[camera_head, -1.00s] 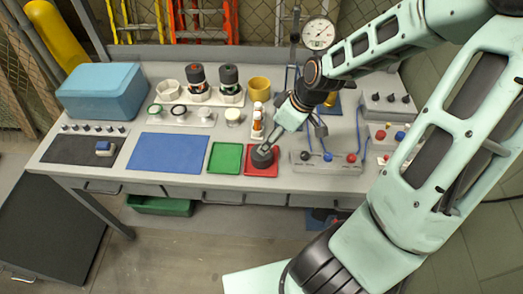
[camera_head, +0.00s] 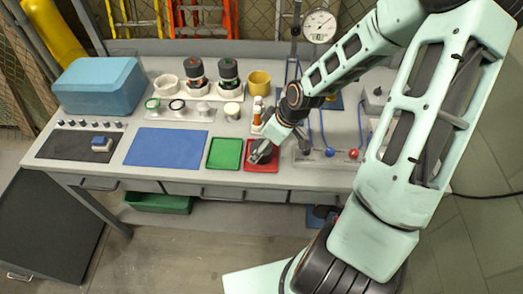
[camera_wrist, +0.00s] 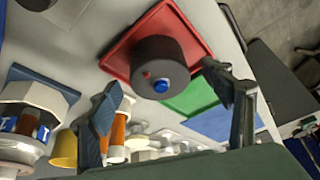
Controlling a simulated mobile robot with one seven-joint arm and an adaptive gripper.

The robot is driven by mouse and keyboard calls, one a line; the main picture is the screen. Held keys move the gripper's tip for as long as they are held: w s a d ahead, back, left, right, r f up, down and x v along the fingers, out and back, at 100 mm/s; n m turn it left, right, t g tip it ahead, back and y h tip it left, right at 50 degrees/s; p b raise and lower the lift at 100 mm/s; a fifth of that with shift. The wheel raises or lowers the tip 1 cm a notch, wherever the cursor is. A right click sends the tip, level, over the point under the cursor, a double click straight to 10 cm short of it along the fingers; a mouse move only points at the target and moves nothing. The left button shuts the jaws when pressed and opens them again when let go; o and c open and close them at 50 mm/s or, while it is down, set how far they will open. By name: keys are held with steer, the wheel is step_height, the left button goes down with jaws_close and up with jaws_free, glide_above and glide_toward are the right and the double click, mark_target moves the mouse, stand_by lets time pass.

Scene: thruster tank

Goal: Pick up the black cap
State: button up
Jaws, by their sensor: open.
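The black cap (camera_wrist: 165,62), a short dark grey cylinder, sits on the red tray (camera_wrist: 118,55) in the wrist view. A blue and a red round spot show on its near side. In the head view it is mostly hidden by my gripper (camera_head: 262,149) above the red tray (camera_head: 250,167). My gripper also shows in the wrist view (camera_wrist: 163,80). Its two fingers are spread apart and empty. The cap lies ahead of them, near the gap between the fingertips. I cannot tell whether either finger touches it.
A green tray (camera_head: 225,153) and a blue mat (camera_head: 166,149) lie left of the red tray. A white stand with orange-banded pieces (camera_head: 257,117) is just behind. A grey block with blue and red knobs (camera_head: 329,153) stands close on the right.

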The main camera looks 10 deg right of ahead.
steer(key=shift+w+a+f, duration=0.2)
steer(key=shift+f, duration=0.45)
steer(key=c, duration=1.2)
steer(key=shift+r, duration=0.15)
steer(key=shift+c, duration=0.2)
